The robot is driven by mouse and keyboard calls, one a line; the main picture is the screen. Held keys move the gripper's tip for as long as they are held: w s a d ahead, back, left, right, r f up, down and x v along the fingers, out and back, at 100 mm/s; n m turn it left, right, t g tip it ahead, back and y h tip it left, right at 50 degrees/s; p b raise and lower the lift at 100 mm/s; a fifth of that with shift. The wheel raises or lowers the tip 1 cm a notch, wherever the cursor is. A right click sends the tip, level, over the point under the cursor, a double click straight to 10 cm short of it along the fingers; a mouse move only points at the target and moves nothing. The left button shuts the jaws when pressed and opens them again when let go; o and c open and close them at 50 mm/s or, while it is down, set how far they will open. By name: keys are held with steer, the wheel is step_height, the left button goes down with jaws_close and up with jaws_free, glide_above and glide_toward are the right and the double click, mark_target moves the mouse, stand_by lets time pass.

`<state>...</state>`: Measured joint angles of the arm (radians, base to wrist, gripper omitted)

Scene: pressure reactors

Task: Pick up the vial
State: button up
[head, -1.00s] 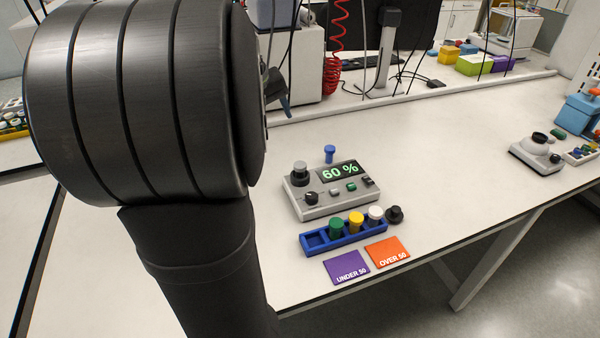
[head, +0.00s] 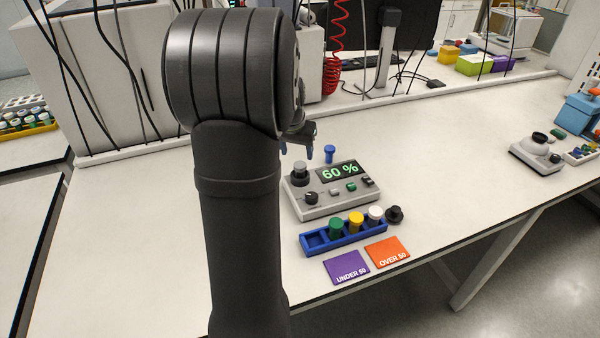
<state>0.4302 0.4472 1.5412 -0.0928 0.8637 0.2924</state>
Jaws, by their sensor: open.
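My gripper (head: 298,147) is open and empty, partly hidden behind my own arm. Its fingertips appear just left of a small blue-topped piece (head: 329,154) behind the reactor unit. The grey reactor unit (head: 328,205) reads "60 %" and has a vial-like piece with a grey top and black collar (head: 300,172) standing at its back left. In front, a blue rack (head: 345,240) holds upright vials with green (head: 336,227), yellow (head: 356,222) and white (head: 375,216) tops. I cannot tell which one the task means.
A black round knob-like piece (head: 395,214) stands at the rack's right end. A purple "UNDER 50" card (head: 347,267) and an orange "OVER 50" card (head: 387,251) lie near the table's front edge. The table to the right is clear up to another device (head: 537,152).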

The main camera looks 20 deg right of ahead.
mark_target(300, 164)
steer(key=x, duration=0.7)
steer(key=shift+s+d+f, duration=0.15)
steer(key=c, duration=1.1)
steer(key=shift+c, duration=0.2)
